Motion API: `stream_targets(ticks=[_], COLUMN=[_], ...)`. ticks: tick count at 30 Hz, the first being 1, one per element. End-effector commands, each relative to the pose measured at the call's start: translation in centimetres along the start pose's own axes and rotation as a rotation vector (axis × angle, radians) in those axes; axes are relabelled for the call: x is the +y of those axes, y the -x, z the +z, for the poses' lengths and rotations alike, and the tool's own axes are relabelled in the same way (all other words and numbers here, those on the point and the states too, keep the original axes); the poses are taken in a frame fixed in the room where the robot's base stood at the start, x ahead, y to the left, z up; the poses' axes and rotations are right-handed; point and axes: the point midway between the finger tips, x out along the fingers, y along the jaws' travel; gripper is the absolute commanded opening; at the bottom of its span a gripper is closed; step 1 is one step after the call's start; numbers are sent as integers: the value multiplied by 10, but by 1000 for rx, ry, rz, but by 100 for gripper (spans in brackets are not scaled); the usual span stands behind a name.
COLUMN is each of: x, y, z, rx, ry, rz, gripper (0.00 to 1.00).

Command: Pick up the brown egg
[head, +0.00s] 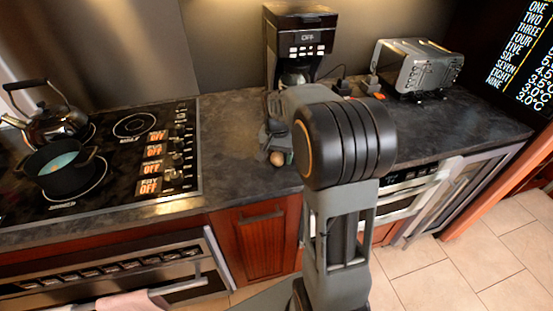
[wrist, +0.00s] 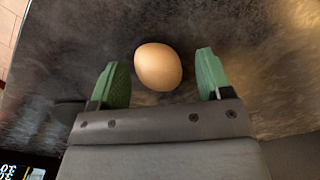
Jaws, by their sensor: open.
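The brown egg (wrist: 158,67) lies on the dark stone counter in the wrist view, between and slightly beyond the green fingertips. My gripper (wrist: 160,75) is open, with one finger on each side of the egg. A gap shows between each finger and the egg. In the head view the egg (head: 277,158) shows small on the counter, just below my gripper (head: 270,145), which is partly hidden by my arm.
A stove (head: 135,185) with a kettle (head: 45,120) and a pot (head: 62,168) is on the left. A coffee maker (head: 298,42) stands behind my arm, and a toaster (head: 415,65) at the back right. The counter's front edge is close to the egg.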

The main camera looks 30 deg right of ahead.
Motion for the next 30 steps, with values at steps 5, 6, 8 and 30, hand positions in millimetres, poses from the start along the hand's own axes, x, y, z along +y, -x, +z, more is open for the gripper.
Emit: stream_targets(ticks=[5, 6, 8, 30], x=[0, 0, 0, 0], y=[-7, -7, -7, -6], z=[0, 0, 0, 0], rx=[-1, 0, 0, 1], ry=[0, 0, 0, 0], rz=[0, 0, 0, 0], gripper=[72, 72, 72, 34])
